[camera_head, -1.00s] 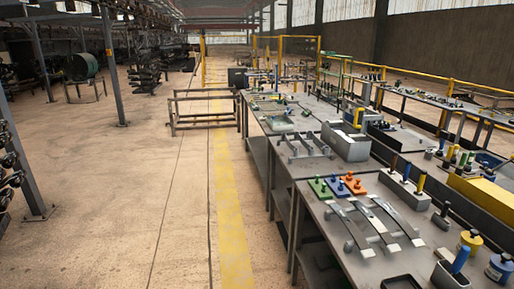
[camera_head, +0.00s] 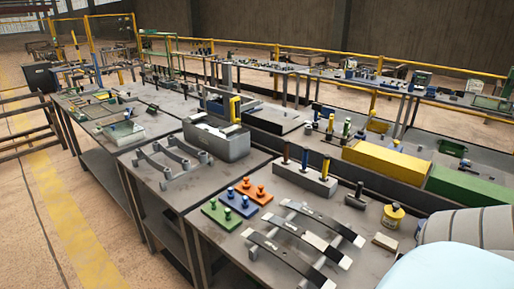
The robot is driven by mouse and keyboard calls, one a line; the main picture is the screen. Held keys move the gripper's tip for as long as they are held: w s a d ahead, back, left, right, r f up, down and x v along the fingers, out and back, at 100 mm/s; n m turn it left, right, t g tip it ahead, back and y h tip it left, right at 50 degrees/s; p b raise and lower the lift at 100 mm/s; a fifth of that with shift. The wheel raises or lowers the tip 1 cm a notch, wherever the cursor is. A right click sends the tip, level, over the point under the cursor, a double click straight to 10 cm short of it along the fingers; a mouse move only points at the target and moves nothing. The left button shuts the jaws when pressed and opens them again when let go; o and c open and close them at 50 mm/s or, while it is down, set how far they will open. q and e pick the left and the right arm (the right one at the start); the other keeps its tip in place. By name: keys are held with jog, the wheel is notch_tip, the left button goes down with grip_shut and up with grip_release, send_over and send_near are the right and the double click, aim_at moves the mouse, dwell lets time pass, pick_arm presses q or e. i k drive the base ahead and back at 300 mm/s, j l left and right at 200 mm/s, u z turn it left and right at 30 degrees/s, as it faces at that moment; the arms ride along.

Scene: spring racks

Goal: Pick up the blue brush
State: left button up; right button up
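A blue upright handle (camera_head: 304,160) stands in a grey block holder (camera_head: 292,179) on the near bench, between a dark reddish handle and a yellow one. I cannot tell whether it is the blue brush, as no bristles show. A pale rounded shape at the lower right (camera_head: 450,268), probably part of my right arm, covers the bench's near right corner. Neither gripper shows, so what they hold cannot be seen.
Curved metal springs (camera_head: 290,253) lie at the bench's front. Green, blue and orange plates (camera_head: 220,215) sit left of them. A yellow-lidded pot (camera_head: 392,215), yellow box (camera_head: 385,160) and green box (camera_head: 470,188) stand to the right. Open floor lies at left.

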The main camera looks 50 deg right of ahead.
aim_at(303, 169)
jog(key=i, duration=1.65)
jog(key=i+z, duration=0.5)
jog(key=i+j+z, duration=0.25)
jog(key=z, duration=1.95)
